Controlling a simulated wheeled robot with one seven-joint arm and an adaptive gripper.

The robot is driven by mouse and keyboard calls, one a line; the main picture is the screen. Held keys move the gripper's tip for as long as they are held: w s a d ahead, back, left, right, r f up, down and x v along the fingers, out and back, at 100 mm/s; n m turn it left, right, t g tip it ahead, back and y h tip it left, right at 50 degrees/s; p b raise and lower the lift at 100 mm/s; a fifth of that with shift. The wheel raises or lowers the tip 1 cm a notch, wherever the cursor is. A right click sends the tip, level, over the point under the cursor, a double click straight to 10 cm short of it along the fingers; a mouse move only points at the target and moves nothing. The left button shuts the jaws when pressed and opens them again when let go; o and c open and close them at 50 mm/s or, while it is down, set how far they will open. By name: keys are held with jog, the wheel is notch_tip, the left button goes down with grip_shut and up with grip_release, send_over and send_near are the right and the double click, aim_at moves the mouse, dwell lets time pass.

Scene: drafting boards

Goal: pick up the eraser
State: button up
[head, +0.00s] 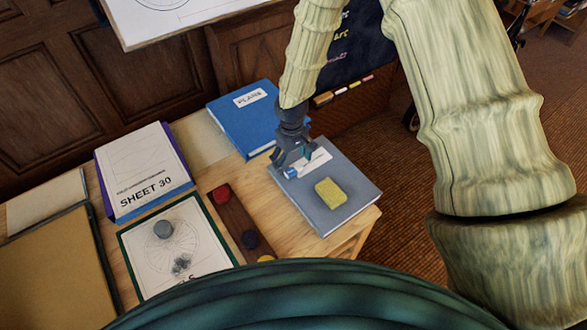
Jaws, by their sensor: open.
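A small blue and white block that looks like the eraser (291,172) lies on the grey book or folder (345,182), near its far left edge. It is partly hidden by my gripper, and I cannot tell where its white part ends and a white label on the cover begins. My gripper (293,160) is open and points down right over the block. Its fingers are close to it, but I cannot tell whether they touch it. A yellow sponge-like block (331,192) lies on the same grey cover, nearer to me and to the right.
A blue PLANS binder (245,120) lies behind left of the grey book. A brown strip with round coloured pieces (235,218), a framed drawing (150,250) with a grey round weight (164,230), and a SHEET 30 box (143,170) are further left. The table edge is close right.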

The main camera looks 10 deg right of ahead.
aim_at(294, 171)
jog(key=shift+f+p, duration=0.45)
jog(key=shift+f, duration=0.95)
jog(key=shift+c, duration=0.4)
jog(key=c, duration=0.9)
